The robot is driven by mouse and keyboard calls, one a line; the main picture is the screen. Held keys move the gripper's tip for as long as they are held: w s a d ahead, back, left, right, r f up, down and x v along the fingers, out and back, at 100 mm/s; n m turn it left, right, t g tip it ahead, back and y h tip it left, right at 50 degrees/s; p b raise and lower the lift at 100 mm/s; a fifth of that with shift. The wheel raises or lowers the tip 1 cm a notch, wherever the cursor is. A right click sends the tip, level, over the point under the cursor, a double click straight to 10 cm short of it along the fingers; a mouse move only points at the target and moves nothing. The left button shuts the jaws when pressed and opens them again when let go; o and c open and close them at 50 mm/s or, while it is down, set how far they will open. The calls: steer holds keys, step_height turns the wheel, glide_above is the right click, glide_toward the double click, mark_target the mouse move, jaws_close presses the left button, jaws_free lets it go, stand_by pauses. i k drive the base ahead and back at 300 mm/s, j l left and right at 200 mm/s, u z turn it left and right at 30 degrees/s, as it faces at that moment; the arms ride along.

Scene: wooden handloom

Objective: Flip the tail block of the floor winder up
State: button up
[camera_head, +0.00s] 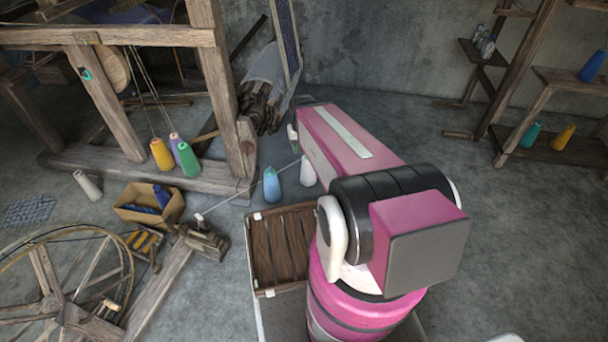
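The floor winder stands at the lower left, with a large spoked wooden wheel (50,303) and a low wooden beam (160,292) running back to the right. At the far end of the beam sits a dark wooden block (205,241), which looks like the tail block. A thin pale rod (240,190) slants from near this block up to the right. I cannot tell the block's exact tilt. My pink arm reaches away from me, right of the block and apart from it.
The loom post (219,85) rises at the back.

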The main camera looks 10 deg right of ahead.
mark_target(213, 238)
steer(key=l+u, duration=0.1)
steer(key=u, duration=2.15)
steer(key=z, duration=0.75)
steer(key=k+l+z, duration=0.1)
steer(key=l, duration=0.3)
steer(key=k+l, duration=0.2)
steer(key=l, duration=0.25)
steer(key=k+l+z, duration=0.15)
steer(key=l, duration=0.25)
steer(key=k+l+z, duration=0.1)
steer(key=l, duration=0.35)
